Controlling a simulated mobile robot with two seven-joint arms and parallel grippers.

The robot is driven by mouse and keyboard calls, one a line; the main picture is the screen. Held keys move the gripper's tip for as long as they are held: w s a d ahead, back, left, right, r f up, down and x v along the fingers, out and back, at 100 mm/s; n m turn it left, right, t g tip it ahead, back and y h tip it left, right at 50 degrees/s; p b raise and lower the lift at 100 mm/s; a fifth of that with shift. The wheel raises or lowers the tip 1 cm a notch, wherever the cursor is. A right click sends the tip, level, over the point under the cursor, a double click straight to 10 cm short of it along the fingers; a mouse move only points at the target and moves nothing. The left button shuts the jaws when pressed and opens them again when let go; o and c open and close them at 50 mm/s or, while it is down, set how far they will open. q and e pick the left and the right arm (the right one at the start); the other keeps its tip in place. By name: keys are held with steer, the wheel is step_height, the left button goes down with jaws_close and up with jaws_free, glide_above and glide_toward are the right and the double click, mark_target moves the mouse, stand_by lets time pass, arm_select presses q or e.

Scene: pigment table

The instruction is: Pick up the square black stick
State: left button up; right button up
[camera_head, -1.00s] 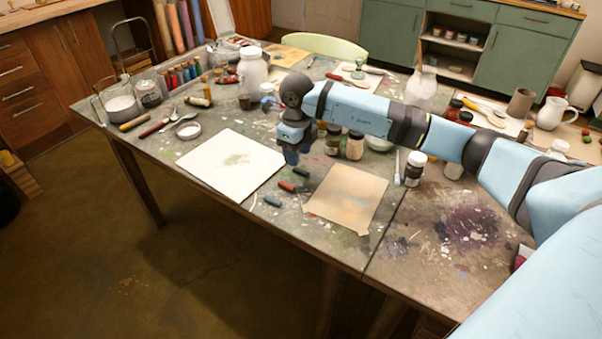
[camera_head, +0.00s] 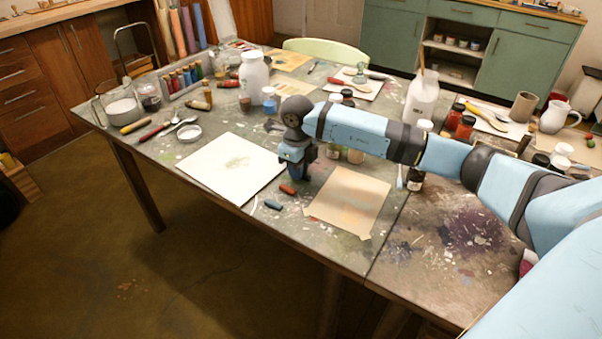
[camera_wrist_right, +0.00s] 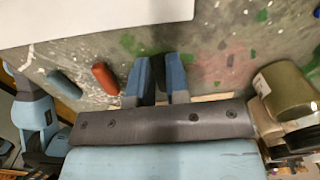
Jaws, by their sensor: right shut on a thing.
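My right gripper (camera_head: 301,174) is low over the table in the head view, where the black stick lay earlier. It covers that spot, so the stick is hidden there. In the right wrist view the two blue fingers of this gripper (camera_wrist_right: 159,80) are close together, shut on a narrow dark thing, the black stick (camera_wrist_right: 159,74), mostly hidden between them. A red stick (camera_head: 288,189) lies just beside the gripper and shows in the right wrist view (camera_wrist_right: 105,78). A blue stick (camera_head: 273,205) lies beyond it. My left gripper does not show in the head view.
A white sheet (camera_head: 230,168) lies left of the gripper and a tan sheet (camera_head: 348,203) lies right of it. Jars stand behind my right arm, with a brown jar (camera_wrist_right: 285,90) near in the wrist view. The front right tabletop (camera_head: 430,270) is clear.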

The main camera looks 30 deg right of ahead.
steer(key=shift+r, duration=0.3)
arm_select(q)
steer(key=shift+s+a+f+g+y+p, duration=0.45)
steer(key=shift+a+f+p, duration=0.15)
steer(key=shift+p, duration=1.15)
arm_select(e)
step_height(320, 180, up, 20)
steer(key=shift+f, duration=0.25)
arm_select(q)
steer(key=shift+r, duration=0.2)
